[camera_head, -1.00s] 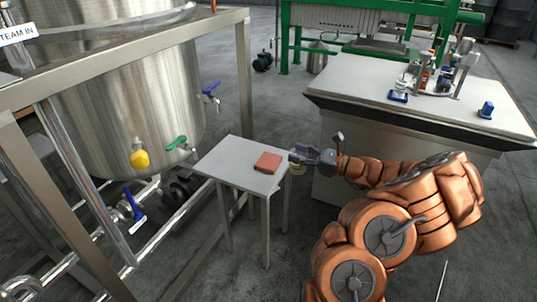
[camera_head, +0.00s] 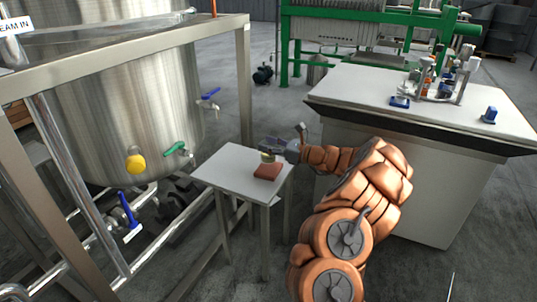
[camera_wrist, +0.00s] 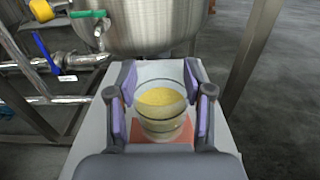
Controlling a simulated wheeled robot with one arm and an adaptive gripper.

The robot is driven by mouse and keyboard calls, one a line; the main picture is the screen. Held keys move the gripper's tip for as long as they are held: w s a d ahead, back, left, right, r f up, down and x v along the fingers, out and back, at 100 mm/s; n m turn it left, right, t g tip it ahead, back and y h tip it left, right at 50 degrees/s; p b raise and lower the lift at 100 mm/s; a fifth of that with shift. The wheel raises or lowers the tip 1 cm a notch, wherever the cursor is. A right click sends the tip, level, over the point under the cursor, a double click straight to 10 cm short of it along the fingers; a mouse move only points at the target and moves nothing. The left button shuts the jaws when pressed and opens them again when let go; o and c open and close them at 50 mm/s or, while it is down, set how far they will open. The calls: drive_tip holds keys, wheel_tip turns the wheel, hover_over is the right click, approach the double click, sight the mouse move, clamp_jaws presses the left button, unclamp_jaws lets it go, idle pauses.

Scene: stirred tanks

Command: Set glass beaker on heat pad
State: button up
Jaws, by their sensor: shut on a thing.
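The glass beaker (camera_wrist: 162,112) holds yellow contents and sits between the fingers of my gripper (camera_wrist: 161,100) in the wrist view. My gripper is shut on it. In the head view the beaker (camera_head: 267,157) shows small and partly hidden at the tip of my gripper (camera_head: 270,148). The heat pad (camera_head: 267,172) is a flat reddish-brown square on a small white table (camera_head: 226,168).
A large steel tank (camera_head: 130,100) with a yellow knob and coloured valve handles stands left of the small table, behind a metal frame (camera_head: 244,80). A white-topped bench (camera_head: 420,110) with lab equipment stands to the right. The small table's left part is bare.

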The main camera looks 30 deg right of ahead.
wheel_tip(320, 180, down, 3)
drive_tip(key=shift+f+b, duration=0.15)
drive_tip(key=shift+b, duration=0.5)
drive_tip(key=o, duration=1.3)
drive_tip(key=shift+o, duration=0.2)
